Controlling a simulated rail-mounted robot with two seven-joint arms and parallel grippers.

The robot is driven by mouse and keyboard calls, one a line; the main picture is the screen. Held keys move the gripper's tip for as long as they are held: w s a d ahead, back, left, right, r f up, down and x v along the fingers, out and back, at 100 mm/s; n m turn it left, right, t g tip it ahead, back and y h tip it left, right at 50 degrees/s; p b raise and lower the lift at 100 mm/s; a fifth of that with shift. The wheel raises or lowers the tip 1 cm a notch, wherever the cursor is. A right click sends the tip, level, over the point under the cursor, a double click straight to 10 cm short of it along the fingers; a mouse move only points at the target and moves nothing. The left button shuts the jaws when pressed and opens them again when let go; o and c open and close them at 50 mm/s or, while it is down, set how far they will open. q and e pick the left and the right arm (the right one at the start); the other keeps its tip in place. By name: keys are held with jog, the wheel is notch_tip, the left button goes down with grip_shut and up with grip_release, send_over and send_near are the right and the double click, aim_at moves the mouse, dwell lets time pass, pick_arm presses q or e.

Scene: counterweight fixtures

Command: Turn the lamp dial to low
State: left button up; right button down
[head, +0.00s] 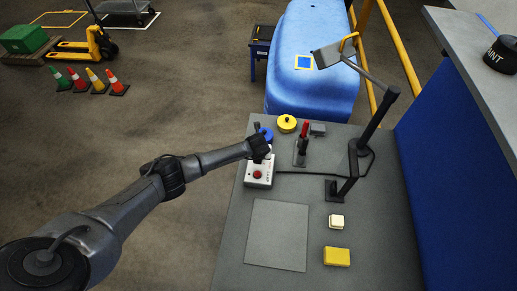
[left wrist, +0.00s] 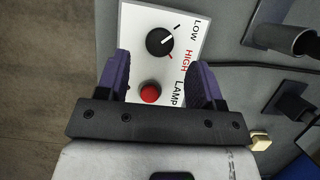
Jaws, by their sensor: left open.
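The white lamp control box (head: 249,180) is on the grey bench, partly covered by my left gripper (head: 258,148) in the head view. In the left wrist view, the black round dial (left wrist: 157,43) on the panel (left wrist: 136,18) has a white pointer line aimed right and slightly up. A black tick stands by LOW and a red tick by HIGH; the pointer appears to lie between them. A red button (left wrist: 150,94) sits below the dial. My left gripper (left wrist: 160,78) is open and empty, its fingers either side of the panel, nearer the button than the dial. My right gripper is not in view.
A desk lamp (head: 333,53) on a jointed arm stands right of the box, its cable crossing the bench. A blue disc (head: 266,133), a yellow disc (head: 287,123) and a red-handled lever (head: 303,135) stand close behind. A flat grey plate (head: 277,235) lies in front.

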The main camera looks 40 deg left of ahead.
pick_arm(q)
jog(key=v, duration=0.9)
jog(key=shift+r, duration=0.35)
jog(key=shift+s+d, duration=0.1)
jog(key=shift+s, duration=0.05)
